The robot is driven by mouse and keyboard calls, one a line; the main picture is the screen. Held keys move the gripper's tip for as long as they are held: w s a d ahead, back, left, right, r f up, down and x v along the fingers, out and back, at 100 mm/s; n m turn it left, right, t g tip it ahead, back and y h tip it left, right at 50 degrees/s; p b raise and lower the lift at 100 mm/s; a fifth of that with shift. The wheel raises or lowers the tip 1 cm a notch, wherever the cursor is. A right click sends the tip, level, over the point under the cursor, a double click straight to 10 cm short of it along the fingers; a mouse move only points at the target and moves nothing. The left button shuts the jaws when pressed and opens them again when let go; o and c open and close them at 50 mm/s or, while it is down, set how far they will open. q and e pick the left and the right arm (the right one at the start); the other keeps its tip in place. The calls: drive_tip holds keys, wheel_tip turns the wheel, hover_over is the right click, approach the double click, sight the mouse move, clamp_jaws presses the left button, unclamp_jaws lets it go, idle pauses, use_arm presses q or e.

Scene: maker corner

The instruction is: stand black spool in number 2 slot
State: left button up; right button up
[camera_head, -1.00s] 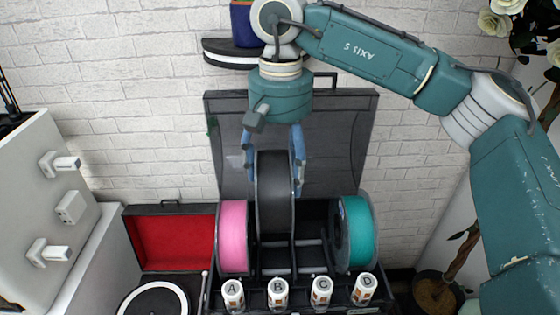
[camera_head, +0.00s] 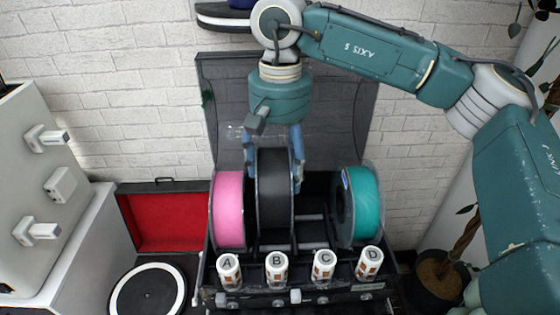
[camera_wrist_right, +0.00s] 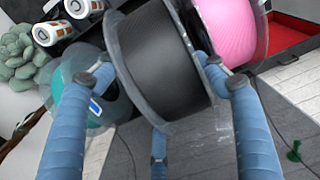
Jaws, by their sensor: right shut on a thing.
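The black spool (camera_head: 275,205) stands upright in the open black case, between a pink spool (camera_head: 229,210) on its left and a teal spool (camera_head: 361,205) on its right. It is behind the white cylinder marked B (camera_head: 276,265). Its top edge is higher than the pink one's; I cannot tell whether it rests on the rack. My right gripper (camera_head: 275,152) is above, shut on the black spool's upper part. In the right wrist view, the blue fingers (camera_wrist_right: 160,75) straddle the black spool (camera_wrist_right: 165,62). My left gripper is not in view.
White cylinders marked A (camera_head: 229,270), C (camera_head: 323,266) and D (camera_head: 369,263) line the case front. The rack is bare between black and teal spools. The case lid (camera_head: 222,100) stands open behind. A red-lined box (camera_head: 170,220) is at left.

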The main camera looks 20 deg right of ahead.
wheel_tip(320, 180, down, 2)
drive_tip(key=shift+f+b, duration=0.2)
drive_tip(key=shift+b, duration=0.6)
drive_tip(key=shift+f+b, duration=0.65)
drive_tip(key=shift+f, duration=0.25)
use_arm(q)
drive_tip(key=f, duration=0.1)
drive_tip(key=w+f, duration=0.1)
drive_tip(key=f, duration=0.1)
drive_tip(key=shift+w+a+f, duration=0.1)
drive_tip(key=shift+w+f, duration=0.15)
use_arm(e)
drive_tip(key=shift+f, duration=0.15)
use_arm(q)
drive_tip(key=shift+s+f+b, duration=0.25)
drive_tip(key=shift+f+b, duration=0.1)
drive_tip(key=shift+b, duration=0.1)
use_arm(e)
drive_tip(key=shift+f, duration=0.4)
drive_tip(key=o, duration=1.8)
drive_tip(key=shift+o, duration=1.1)
drive_tip(key=shift+s, duration=0.1)
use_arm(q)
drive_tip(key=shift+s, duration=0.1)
use_arm(e)
drive_tip(key=shift+f, duration=0.1)
